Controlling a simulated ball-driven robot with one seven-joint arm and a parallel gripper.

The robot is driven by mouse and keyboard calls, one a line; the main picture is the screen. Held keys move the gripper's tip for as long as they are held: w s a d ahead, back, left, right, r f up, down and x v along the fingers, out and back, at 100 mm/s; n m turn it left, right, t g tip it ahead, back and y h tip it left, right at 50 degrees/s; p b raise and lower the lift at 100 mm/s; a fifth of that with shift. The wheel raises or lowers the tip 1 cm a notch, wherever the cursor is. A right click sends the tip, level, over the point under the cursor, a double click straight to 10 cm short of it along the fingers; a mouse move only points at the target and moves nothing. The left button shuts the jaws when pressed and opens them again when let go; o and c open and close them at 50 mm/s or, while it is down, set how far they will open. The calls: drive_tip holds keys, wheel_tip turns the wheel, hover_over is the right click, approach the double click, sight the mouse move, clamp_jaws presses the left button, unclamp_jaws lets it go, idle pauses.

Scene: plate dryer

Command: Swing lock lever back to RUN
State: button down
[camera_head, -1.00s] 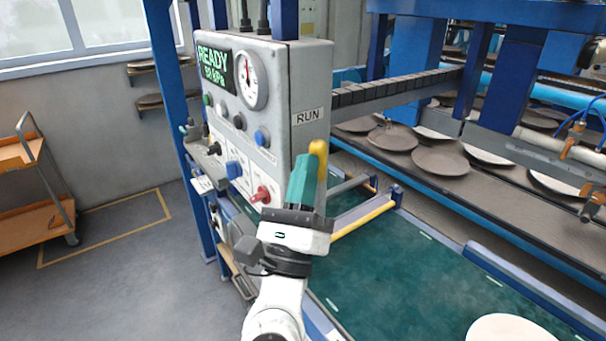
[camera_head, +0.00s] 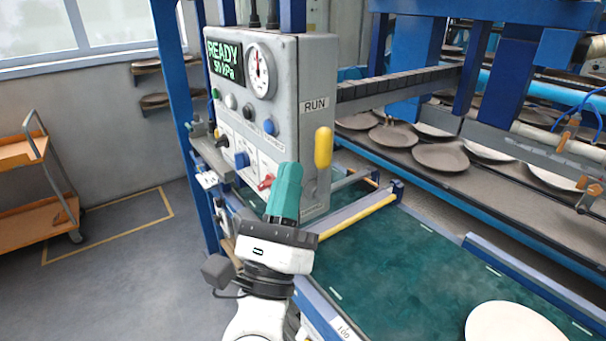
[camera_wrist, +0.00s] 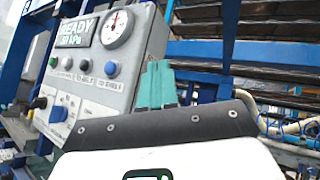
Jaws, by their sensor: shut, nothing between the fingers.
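The lock lever (camera_head: 323,148) has a yellow grip and stands upright on the right side of the grey control box (camera_head: 314,80), just below the RUN label (camera_head: 314,105). The lower part of its arm is partly hidden. My gripper (camera_head: 287,168), with teal fingers, is shut and empty in front of the box, below and left of the lever, and looks apart from it. In the wrist view the teal fingers (camera_wrist: 157,70) are together beside the box's right edge. The lever does not show there.
The box has a display (camera_head: 224,60) reading READY and 50 kPa, a gauge (camera_head: 260,70), several buttons and a red switch (camera_head: 266,181) close to my fingers. A green belt (camera_head: 400,255) with a pale plate (camera_head: 512,322) lies to the right. A yellow-topped bar (camera_head: 358,217) sits below the box.

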drive_tip(key=s+a, duration=0.3)
drive_tip(key=s, duration=0.2)
drive_tip(key=shift+s+b, duration=0.25)
drive_tip(key=shift+b, duration=0.2)
drive_tip(key=shift+a+r, duration=0.1)
